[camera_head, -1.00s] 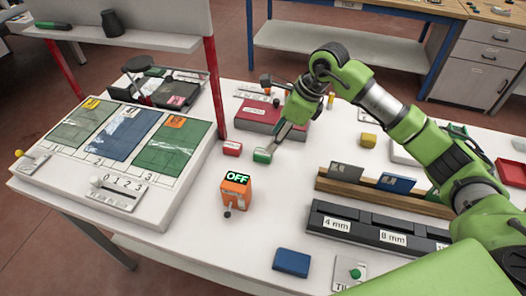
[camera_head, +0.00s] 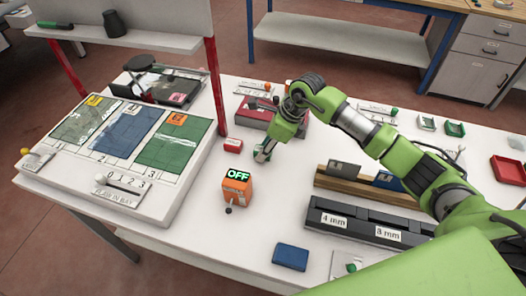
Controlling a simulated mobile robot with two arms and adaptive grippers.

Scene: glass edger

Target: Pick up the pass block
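A small green block (camera_head: 261,158), which looks like the pass block, stands on the white table just right of the small red block (camera_head: 233,145). My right gripper (camera_head: 264,152) comes down from above, with its fingers at the green block. The gripper covers much of the block, and I cannot tell whether the fingers are closed on it or only beside it. The block appears still at table level. My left gripper is not in view.
An orange box (camera_head: 236,188) with an OFF display stands in front of the blocks. A dark red case (camera_head: 256,108) lies behind. The bay board (camera_head: 125,142) is left, the slotted 4 mm and 8 mm rack (camera_head: 360,225) right. A blue block (camera_head: 291,257) lies near the front edge.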

